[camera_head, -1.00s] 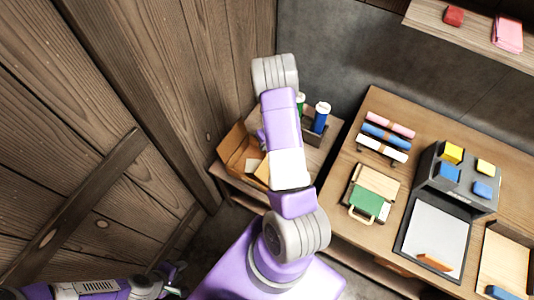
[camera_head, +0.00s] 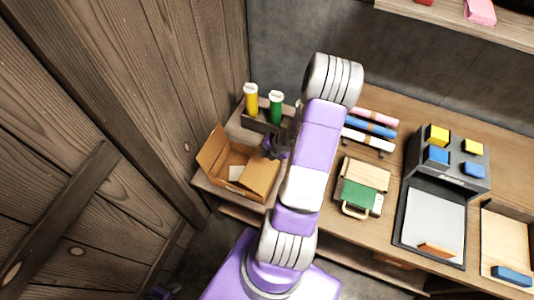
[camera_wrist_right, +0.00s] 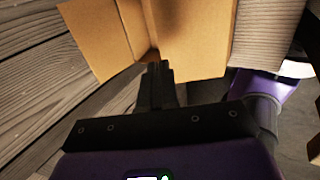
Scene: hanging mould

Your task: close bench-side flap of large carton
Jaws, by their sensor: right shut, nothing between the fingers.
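The open brown carton (camera_head: 242,153) sits on a low wooden stand in the head view. One flap (camera_head: 212,146) stands up on its left side. The flap on the bench side (camera_head: 262,176) slopes over the right part of the opening; a pale patch shows inside. My right gripper (camera_head: 274,146) is beside the carton's right edge, partly hidden by my arm. In the right wrist view its fingers (camera_wrist_right: 160,84) are shut and empty, in front of cardboard panels (camera_wrist_right: 190,38); contact cannot be told. Only a scrap of my left gripper (camera_head: 160,293) shows at the bottom edge.
Yellow (camera_head: 251,99) and green (camera_head: 275,107) bottles stand in a holder behind the carton. The bench (camera_head: 325,218) at right bears rolls, a green-and-wood case (camera_head: 361,196) and a dark box with blocks (camera_head: 447,160). A plank wall (camera_head: 130,100) is close on the left.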

